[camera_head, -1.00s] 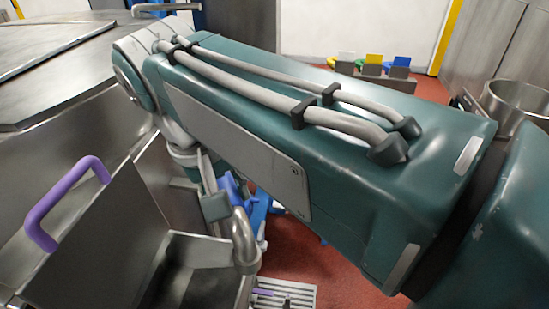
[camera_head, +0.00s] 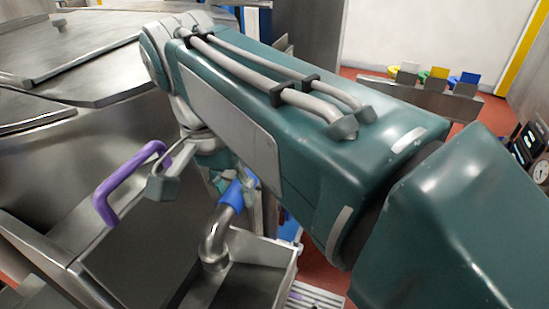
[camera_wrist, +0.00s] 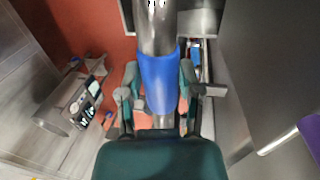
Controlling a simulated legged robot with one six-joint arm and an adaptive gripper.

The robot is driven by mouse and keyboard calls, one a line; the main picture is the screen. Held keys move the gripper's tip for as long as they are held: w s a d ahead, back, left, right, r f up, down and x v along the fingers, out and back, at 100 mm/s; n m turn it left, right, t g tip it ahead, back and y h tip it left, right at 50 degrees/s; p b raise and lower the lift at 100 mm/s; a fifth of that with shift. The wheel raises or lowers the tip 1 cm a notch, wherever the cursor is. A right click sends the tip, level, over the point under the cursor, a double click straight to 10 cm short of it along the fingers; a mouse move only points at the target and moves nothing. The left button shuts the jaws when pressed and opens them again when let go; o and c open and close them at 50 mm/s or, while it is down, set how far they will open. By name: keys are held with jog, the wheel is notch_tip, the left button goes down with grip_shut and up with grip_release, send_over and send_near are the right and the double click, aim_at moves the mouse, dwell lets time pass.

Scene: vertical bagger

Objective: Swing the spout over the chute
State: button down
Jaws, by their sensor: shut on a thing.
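The spout is a bent metal pipe (camera_head: 214,238) with a blue sleeve (camera_head: 232,194). Its down-turned elbow shows above the open metal chute (camera_head: 262,245), within the chute's walls as seen from the head; its height above the chute is hard to tell. My gripper (camera_head: 236,181), partly hidden by my arm in the head view, is shut on the blue sleeve. In the wrist view, my gripper's fingers (camera_wrist: 158,84) stand on both sides of the sleeve (camera_wrist: 160,78), and the metal pipe (camera_wrist: 156,30) runs on beyond it.
A purple handle (camera_head: 128,182) stands on the metal panel left of the chute. A steel machine top (camera_head: 90,75) fills the left. Red floor (camera_head: 312,262) shows right of the chute. Yellow and blue scoops (camera_head: 438,74) sit in a rack at the back.

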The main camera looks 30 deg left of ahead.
jog(key=shift+r, duration=0.2)
jog(key=shift+c, duration=1.3)
grip_release()
jog(key=shift+f, duration=0.1)
jog(key=shift+a, duration=0.1)
notch_tip(320, 180, up, 7)
jog(key=a, duration=0.1)
jog(key=shift+s+a+r, duration=0.15)
jog(key=shift+r, duration=0.05)
